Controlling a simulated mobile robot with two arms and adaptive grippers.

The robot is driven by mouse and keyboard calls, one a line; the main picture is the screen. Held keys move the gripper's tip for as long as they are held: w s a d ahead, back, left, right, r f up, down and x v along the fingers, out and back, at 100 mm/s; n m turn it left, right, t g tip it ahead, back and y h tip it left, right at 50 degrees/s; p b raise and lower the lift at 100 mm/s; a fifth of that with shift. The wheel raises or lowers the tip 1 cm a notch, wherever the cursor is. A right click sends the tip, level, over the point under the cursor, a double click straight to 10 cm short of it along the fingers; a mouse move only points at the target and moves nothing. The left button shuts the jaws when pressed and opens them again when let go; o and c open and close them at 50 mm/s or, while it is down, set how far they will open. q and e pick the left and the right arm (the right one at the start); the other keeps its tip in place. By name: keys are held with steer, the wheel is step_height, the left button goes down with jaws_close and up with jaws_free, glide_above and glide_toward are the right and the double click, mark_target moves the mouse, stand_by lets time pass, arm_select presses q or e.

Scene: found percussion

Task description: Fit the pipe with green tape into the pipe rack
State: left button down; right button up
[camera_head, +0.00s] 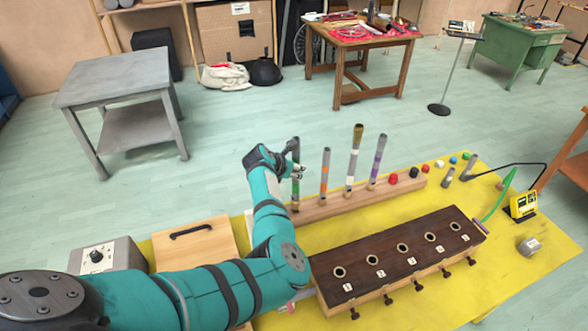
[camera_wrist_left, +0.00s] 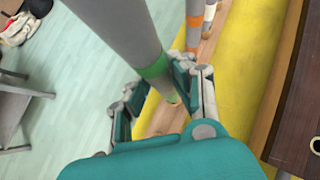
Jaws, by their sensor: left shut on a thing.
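My left gripper (camera_head: 293,171) is shut around the grey pipe with green tape (camera_head: 296,148), which is upright at the left end of a light wooden strip (camera_head: 335,206). In the left wrist view the pipe (camera_wrist_left: 128,28) runs between the fingers (camera_wrist_left: 158,86), with its green band at finger height. Its lower end is close to the strip; I cannot tell whether it sits in it. A dark-topped wooden rack (camera_head: 390,250) with several numbered round holes and front knobs stands nearer; all its visible holes look empty. My right gripper is not in view.
Coloured balls (camera_head: 393,178), a yellow device (camera_head: 522,205) and a small grey cylinder (camera_head: 528,246) are to the right. A wooden box (camera_head: 195,246) is left of the rack on the yellow mat.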

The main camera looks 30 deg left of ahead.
mark_target(294, 153)
arm_select(q)
steer(key=shift+p, duration=0.3)
stand_by(0.6)
steer(key=shift+p, duration=0.4)
steer(key=shift+f+b, duration=0.45)
steer(key=shift+f, duration=0.4)
steer(key=shift+f+b, duration=0.55)
steer(key=shift+f, duration=0.45)
steer(key=c, duration=1)
jaws_free()
step_height(294, 153, up, 10)
